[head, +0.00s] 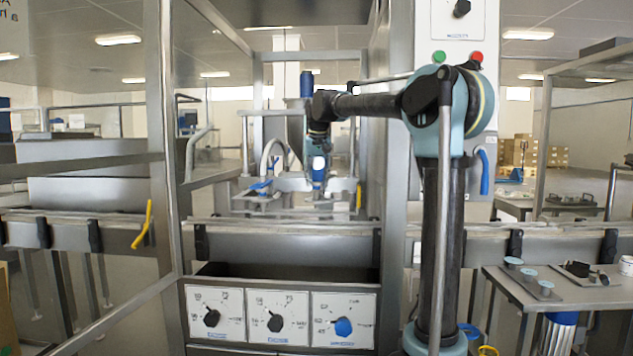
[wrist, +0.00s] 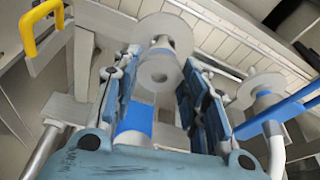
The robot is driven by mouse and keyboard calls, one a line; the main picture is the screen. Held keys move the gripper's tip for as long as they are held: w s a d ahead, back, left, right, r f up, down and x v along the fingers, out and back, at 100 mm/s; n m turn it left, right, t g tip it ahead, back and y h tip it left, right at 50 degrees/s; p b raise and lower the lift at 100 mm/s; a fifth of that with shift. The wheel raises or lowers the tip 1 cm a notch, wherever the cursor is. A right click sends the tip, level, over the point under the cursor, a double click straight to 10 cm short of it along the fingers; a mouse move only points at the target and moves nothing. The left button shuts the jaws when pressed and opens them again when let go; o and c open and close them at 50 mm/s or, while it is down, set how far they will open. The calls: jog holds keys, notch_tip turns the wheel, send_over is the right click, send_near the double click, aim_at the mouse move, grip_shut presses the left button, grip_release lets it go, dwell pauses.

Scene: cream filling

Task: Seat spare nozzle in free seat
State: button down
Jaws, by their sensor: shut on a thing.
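My gripper (wrist: 160,64) is shut on the spare nozzle (wrist: 155,72), a pale grey round piece with a dark central hole, held between the two blue-grey fingers. Just beyond it in the wrist view is a pale round disc (wrist: 164,32) with a short blue-banded stem, which looks like a seat. The held nozzle overlaps its stem, and I cannot tell whether they touch. A second similar disc (wrist: 264,86) with a blue band is to the right. In the head view my gripper (head: 318,178) points down inside the filling machine; the nozzle is too small to make out there.
Blue tubes (wrist: 285,114) run close to the right finger. A yellow handle (wrist: 42,27) is at upper left. Machine frame posts (head: 160,120) stand around the arm. A side table (head: 520,292) at right carries small grey-blue cups. The control panel (head: 277,317) is in front.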

jog(key=shift+f, duration=1.15)
jog(key=c, duration=0.9)
grip_release()
jog(key=shift+o, duration=0.2)
jog(key=o, duration=0.5)
jog(key=shift+r, duration=0.15)
jog(key=shift+r, duration=3.35)
